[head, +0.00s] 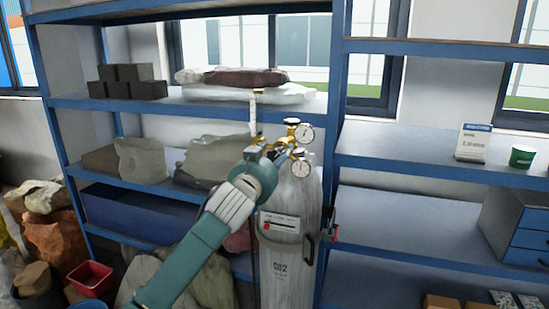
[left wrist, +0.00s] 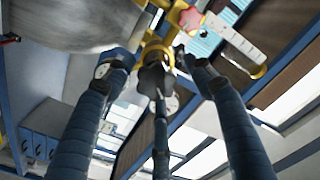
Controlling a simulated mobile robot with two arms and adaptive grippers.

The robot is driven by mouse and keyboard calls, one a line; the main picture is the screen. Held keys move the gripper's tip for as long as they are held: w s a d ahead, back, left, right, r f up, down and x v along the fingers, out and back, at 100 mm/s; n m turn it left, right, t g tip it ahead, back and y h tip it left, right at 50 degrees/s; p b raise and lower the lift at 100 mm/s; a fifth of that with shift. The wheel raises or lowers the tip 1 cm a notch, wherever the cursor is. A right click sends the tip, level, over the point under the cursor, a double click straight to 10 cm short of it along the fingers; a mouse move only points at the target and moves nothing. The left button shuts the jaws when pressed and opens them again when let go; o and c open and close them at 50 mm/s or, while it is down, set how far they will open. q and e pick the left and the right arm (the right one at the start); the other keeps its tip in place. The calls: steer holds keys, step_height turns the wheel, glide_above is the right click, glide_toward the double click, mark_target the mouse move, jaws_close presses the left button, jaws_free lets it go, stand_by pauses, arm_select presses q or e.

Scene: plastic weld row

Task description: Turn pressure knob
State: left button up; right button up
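A grey-white gas cylinder (head: 290,240) marked CO2 stands upright in front of the shelves. Its brass regulator (head: 291,138) carries two round white gauges, an upper one (head: 305,133) and a lower one (head: 300,165). My left gripper (head: 268,157) is at the left side of the regulator, and its fingers are partly hidden by my wrist. In the left wrist view, its three dark blue fingers (left wrist: 155,75) are spread around a dark, knob-like part in front of brass fittings (left wrist: 188,18). Gaps show beside that part; I cannot tell whether any finger touches it. My right gripper is out of view.
Blue-framed shelves stand behind the cylinder, with grey sacks (head: 142,160) and dark blocks (head: 128,82). A vertical tube (head: 253,112) rises beside the regulator. Bags and a red bin (head: 91,277) crowd the lower left. A green cup (head: 522,156) stands on the right shelf.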

arm_select(q)
steer(key=shift+f, duration=0.15)
steer(key=shift+s+a+f, duration=0.1)
steer(key=shift+s+a, duration=0.05)
steer(key=shift+s, duration=0.4)
steer(key=v, duration=1)
steer(key=shift+s, duration=0.4)
steer(key=shift+a, duration=0.15)
